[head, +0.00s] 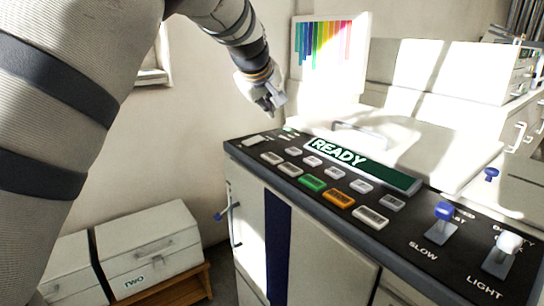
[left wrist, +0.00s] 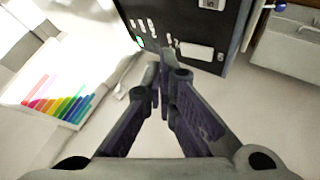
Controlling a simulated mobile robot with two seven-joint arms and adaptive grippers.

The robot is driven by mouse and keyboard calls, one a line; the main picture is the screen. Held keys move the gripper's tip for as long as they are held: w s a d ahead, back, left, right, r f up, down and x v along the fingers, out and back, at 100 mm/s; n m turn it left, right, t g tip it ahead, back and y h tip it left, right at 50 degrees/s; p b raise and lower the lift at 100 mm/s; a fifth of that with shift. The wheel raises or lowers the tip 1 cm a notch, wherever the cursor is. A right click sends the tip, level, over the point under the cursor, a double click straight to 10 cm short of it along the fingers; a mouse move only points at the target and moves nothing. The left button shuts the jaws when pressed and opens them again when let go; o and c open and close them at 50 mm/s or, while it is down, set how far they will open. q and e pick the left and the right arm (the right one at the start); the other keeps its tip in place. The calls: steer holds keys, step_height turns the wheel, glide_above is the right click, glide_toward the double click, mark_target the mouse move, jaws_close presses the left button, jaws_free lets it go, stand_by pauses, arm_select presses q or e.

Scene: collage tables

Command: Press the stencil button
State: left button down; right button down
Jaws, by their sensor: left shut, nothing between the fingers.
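The dark control panel (head: 405,230) slopes along the top of a white machine in the head view. It carries two rows of small buttons, mostly pale, with one green button (head: 312,184) and one orange button (head: 338,199). Their labels are too small to read, so I cannot tell which is the stencil button. A green display (head: 395,178) reads READY. My left gripper (head: 269,106) is shut and empty, pointing down above the panel's far left end, apart from it. In the left wrist view its fingertips (left wrist: 166,62) overlap the panel (left wrist: 185,25). My right gripper is out of view.
A blue-topped lever (head: 444,212) and a white-topped lever (head: 509,242) stand at the panel's right end. A colour chart (head: 329,48) stands behind the machine. White boxes (head: 150,253) lie low at the left. The space above the buttons is clear.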

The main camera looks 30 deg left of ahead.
arm_select(q)
glide_above(269, 157)
step_height(269, 157, down, 7)
steer(key=shift+a+f+b, duration=0.1)
steer(key=shift+a+b, duration=0.05)
steer(key=shift+b, duration=0.15)
steer(key=shift+f, duration=0.9)
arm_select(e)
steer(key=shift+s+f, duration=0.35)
arm_select(q)
steer(key=shift+f, duration=0.1)
steer(key=shift+f, duration=0.25)
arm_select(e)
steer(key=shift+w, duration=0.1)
arm_select(q)
steer(key=shift+f, duration=0.45)
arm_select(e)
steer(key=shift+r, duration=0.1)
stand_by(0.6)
arm_select(q)
steer(key=shift+r, duration=0.85)
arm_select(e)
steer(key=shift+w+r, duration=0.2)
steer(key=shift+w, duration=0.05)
arm_select(q)
steer(key=shift+w, duration=0.1)
